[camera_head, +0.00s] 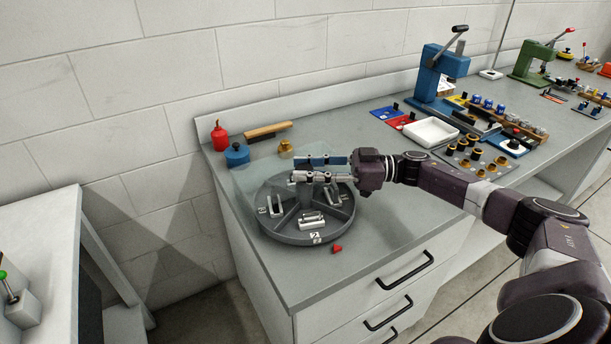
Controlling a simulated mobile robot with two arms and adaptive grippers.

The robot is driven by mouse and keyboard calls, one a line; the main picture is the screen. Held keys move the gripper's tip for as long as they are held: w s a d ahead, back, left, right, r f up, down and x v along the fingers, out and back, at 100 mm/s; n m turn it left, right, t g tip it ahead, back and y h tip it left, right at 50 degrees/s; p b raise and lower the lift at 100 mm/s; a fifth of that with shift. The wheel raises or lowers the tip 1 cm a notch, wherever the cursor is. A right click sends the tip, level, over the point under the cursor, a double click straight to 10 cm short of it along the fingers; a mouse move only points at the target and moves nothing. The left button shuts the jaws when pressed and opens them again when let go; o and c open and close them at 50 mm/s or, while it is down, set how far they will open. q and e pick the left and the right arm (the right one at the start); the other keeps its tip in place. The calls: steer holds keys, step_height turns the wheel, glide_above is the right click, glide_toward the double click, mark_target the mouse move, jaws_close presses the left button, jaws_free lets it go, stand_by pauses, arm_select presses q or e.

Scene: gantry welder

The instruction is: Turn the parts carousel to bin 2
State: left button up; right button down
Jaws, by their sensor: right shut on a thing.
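The parts carousel (336,231) is a round dark grey tray on the near left corner of the bench. Dividers split it into bins that hold small pale metal parts. A white label with the number 2 (315,238) shows on its front rim, close to a small red pointer (337,249) on the bench top. My right gripper (303,169) reaches in from the right over the carousel's centre. Its fingers are shut on the carousel's central hub or knob, which they mostly hide. My left gripper is not in view.
A red bottle (220,137), a blue round container (236,156), a wooden-handled brush (267,131) and a brass piece (286,149) stand behind the carousel. A blue press (436,80), a white tray (431,132) and racks of parts fill the bench to the right.

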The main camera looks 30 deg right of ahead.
steer(key=shift+g, duration=0.3)
steer(key=c, duration=1.4)
jaws_free()
steer(key=shift+c, duration=0.2)
steer(key=v, duration=1.2)
steer(key=shift+f, duration=0.25)
